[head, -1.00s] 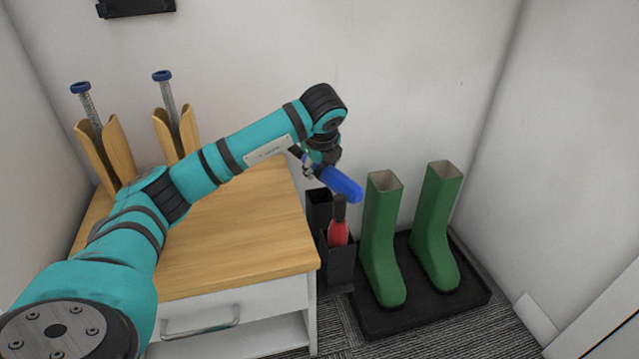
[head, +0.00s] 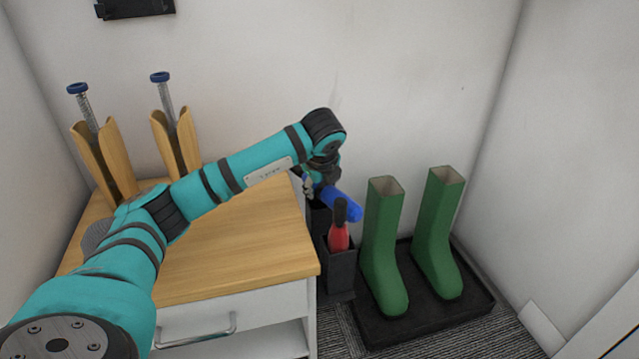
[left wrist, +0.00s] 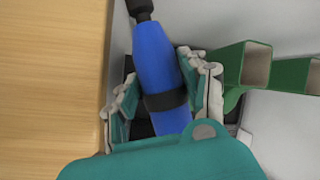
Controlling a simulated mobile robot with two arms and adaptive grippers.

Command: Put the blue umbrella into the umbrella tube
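The blue umbrella (head: 342,204) is held tilted in my left gripper (head: 318,187), beside the cabinet. In the left wrist view the blue umbrella (left wrist: 155,60) lies between the fingers of the left gripper (left wrist: 165,98), with a dark band around it and a black handle at the top. The black umbrella tube (head: 341,272) stands on the floor right of the cabinet. Its front compartment holds a red umbrella (head: 339,232) with a black handle. The rear compartment (head: 317,222) is below the gripper and partly hidden by it. My right gripper is not in view.
A wooden-topped cabinet (head: 230,245) stands left of the tube, with two wooden shoe trees (head: 103,165) on it. Green boots (head: 383,250) stand on a black tray (head: 415,320) close to the tube's right. A white wall is behind.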

